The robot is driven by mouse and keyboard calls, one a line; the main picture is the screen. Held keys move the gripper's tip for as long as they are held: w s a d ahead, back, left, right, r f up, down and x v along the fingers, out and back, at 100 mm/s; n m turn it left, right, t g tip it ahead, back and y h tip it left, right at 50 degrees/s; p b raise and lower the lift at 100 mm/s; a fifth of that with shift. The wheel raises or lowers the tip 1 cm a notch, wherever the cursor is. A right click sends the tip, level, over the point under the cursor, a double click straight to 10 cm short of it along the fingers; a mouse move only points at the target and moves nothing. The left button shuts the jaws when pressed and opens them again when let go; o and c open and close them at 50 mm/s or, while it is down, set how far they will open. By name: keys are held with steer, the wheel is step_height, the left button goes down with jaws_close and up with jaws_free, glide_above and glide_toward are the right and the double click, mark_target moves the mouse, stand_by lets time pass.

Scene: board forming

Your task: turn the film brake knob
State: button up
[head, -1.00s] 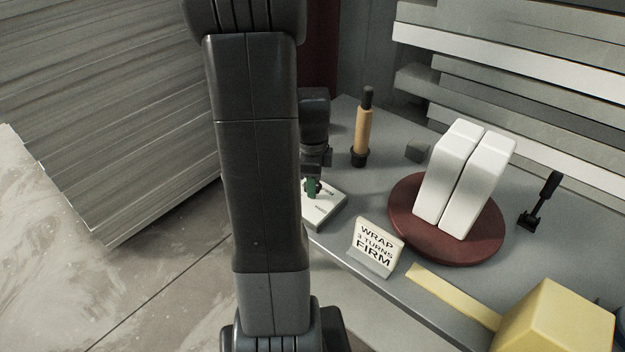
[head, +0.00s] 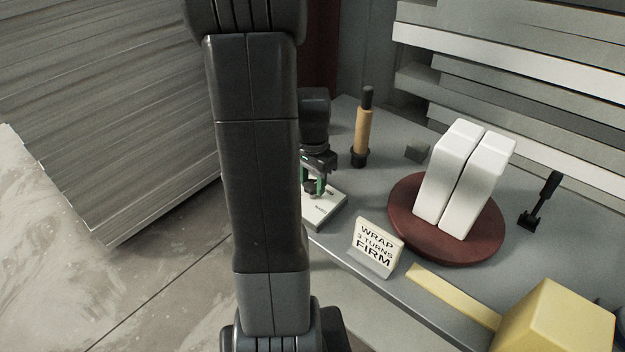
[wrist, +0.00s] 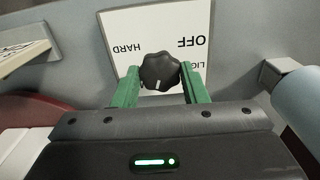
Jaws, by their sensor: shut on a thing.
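The film brake knob (wrist: 160,72) is black and lobed, with a white pointer line facing the bottom of the wrist picture. Behind it is a white plate (wrist: 115,22) with upside-down words OFF and HARD and a partly hidden third word. The plate (head: 322,212) also shows in the head view, at the bench's near left edge. My gripper (wrist: 160,80) is shut on the knob, one green finger at each side. In the head view my gripper (head: 313,186) is over the plate, partly hidden by my arm.
A sign (head: 377,246) reading WRAP 3 TURNS FIRM stands right of the plate. A tan, black-ended roller (head: 362,128) stands behind. White boards (head: 478,180) stand on a dark red turntable (head: 405,225). A yellow block (head: 560,320) is at the front right. Stacked sheets (head: 110,110) rise at left.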

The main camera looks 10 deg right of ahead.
steer(key=n, duration=1.3)
steer(key=shift+n, duration=0.4)
steer(key=n, duration=1.2)
steer(key=shift+w+n, duration=0.1)
steer(key=shift+n, duration=0.2)
steer(key=o, duration=1)
steer(key=shift+c, duration=0.2)
steer(key=shift+r, duration=0.1)
